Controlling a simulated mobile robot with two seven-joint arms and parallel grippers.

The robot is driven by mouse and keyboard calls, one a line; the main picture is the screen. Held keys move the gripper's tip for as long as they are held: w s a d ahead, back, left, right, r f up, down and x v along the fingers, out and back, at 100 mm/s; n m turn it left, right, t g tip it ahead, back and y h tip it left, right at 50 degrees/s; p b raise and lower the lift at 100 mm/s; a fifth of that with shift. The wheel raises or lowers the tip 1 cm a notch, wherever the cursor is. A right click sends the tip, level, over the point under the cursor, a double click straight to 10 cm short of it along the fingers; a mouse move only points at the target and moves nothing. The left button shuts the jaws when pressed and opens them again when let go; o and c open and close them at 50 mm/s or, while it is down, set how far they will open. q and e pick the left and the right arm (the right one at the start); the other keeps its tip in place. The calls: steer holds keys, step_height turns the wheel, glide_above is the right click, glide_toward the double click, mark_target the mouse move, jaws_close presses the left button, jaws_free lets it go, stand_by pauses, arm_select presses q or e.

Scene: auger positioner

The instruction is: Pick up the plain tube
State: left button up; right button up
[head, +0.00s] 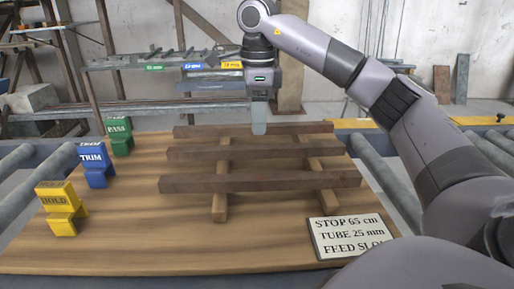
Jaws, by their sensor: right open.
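Three brown square-section tubes lie across two wooden battens on the wooden table: a far tube (215,131), a middle tube (220,153) and a near tube (260,182). They look much alike, and I cannot tell which one is the plain tube. My right gripper (259,122) is open and points down at the far tube. Its fingertips overlap the far tube in the picture, seen side-on; contact cannot be told. Nothing shows held in it. My left gripper is not in view.
Yellow HOLD (60,209), blue TRIM (93,166) and green PASS (120,136) stands line the table's left side. A card (350,237) reading STOP 65 cm, TUBE 25 mm lies at front right. A rack (160,88) stands behind.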

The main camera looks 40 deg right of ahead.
mark_target(258, 147)
step_height(258, 147, down, 7)
steer(key=shift+s+a+r, duration=0.15)
steer(key=shift+r, duration=0.05)
jaws_close()
